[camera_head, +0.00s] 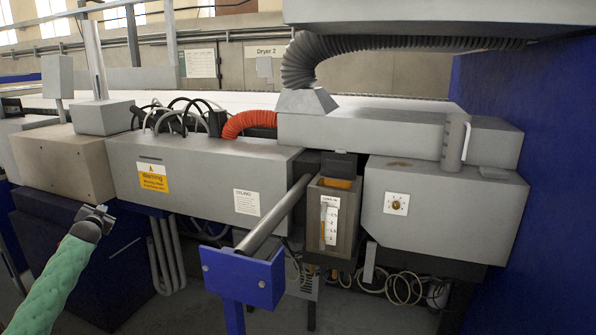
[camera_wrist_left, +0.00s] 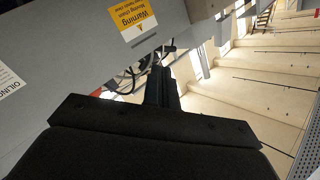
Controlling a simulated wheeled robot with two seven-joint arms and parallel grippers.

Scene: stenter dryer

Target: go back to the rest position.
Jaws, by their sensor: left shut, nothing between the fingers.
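My left gripper (camera_head: 101,212) is at the lower left of the head view, at the end of my green-sleeved arm. It is shut and empty, in front of the machine's grey and beige housings. In the left wrist view its dark fingers (camera_wrist_left: 161,86) are together at the middle, with nothing between them. A yellow warning label (camera_wrist_left: 131,22) on a grey panel shows beyond them. My right gripper is in neither view.
The stenter dryer's grey box (camera_head: 200,180) with a warning label (camera_head: 153,177) spans the middle. A blue stand (camera_head: 243,277) with a metal roller (camera_head: 277,217) juts forward. A blue wall (camera_head: 540,170) closes the right side. Loose cables (camera_head: 400,287) hang low.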

